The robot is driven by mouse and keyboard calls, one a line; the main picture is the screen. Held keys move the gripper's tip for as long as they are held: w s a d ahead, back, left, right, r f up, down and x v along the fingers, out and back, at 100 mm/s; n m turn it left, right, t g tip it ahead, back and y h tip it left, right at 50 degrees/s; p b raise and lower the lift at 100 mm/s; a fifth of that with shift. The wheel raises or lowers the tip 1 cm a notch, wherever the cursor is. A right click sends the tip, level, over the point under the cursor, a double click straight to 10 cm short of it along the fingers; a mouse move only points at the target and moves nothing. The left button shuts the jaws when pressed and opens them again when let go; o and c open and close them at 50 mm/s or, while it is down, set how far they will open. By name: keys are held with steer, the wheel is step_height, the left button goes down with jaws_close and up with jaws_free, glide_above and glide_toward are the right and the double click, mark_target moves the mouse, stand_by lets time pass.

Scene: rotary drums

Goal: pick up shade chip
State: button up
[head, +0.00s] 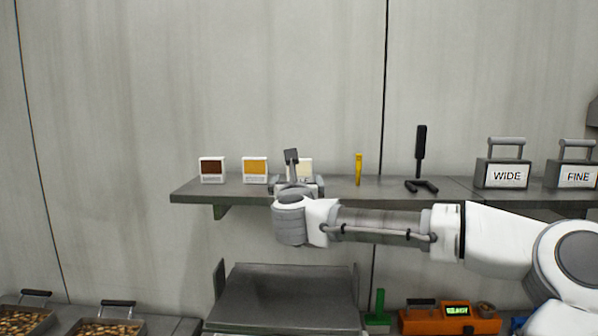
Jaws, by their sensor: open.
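Three chip-like cards stand upright on the wall shelf (225,192) in the head view. The brown card (212,168) is at the left, the amber card (255,168) is in the middle, and the cream card (305,168) is at the right. My gripper (298,184) is open at the shelf edge, in front of the cream card. It hides the lower and left part of that card. The fingertips are small and partly hidden, so I cannot tell whether they touch it.
A yellow upright tool (358,169) and a black-handled stand (420,162) are right of the gripper. Weights labelled WIDE (506,175) and FINE (577,175) stand farther right. A grey tray (285,290) and an orange device (440,320) are below.

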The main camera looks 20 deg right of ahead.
mark_target(299, 166)
steer(key=p+x, duration=0.2)
steer(key=x, duration=0.7)
steer(key=shift+w+p, duration=0.2)
steer(key=shift+p, duration=0.1)
steer(key=shift+p+x, duration=1.3)
steer(key=shift+x, duration=1.3)
steer(key=shift+d, duration=0.15)
steer(key=shift+c, duration=0.2)
steer(key=c, duration=0.9)
steer(key=shift+c, duration=0.8)
steer(key=shift+r, duration=0.15)
